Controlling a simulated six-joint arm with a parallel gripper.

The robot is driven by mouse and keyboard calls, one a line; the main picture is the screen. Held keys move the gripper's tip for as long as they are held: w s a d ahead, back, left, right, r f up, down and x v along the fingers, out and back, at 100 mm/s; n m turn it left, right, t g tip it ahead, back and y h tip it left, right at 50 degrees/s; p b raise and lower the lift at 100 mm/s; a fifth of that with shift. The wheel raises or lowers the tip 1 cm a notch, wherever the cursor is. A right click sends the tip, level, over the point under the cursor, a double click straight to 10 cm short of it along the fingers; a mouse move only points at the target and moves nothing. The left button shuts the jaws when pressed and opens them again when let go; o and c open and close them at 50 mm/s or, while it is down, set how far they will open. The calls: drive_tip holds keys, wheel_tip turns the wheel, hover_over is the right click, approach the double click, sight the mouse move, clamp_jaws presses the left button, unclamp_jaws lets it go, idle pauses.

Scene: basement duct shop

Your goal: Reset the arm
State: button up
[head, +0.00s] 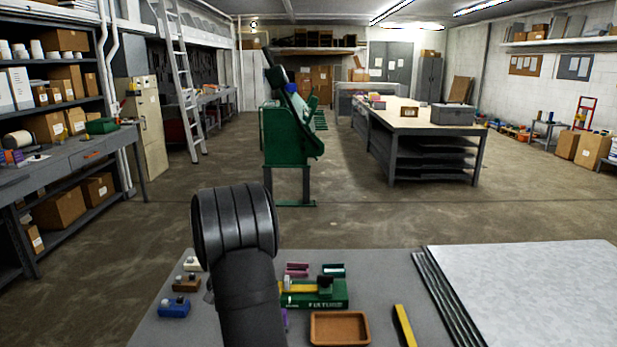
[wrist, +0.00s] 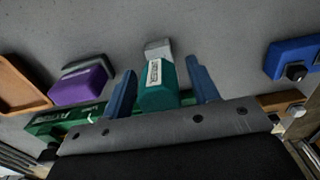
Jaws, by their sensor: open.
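My gripper (wrist: 162,78) shows in the wrist view with its two blue fingers spread apart. A teal block (wrist: 158,92) with a white label and a grey end lies between the fingers, with gaps visible on both sides. In the head view my dark arm rises in front of the grey bench (head: 385,270) and hides part of it; the gripper itself is hidden there.
On the bench are a green box (head: 322,300), a tan tray (head: 340,314), a yellow bar (head: 404,325) and a blue block (head: 173,308). A purple block (wrist: 80,87) lies left of the gripper. Pale sheets (head: 530,295) are stacked at right.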

drive_tip(key=shift+r, duration=1.3)
idle(1.3)
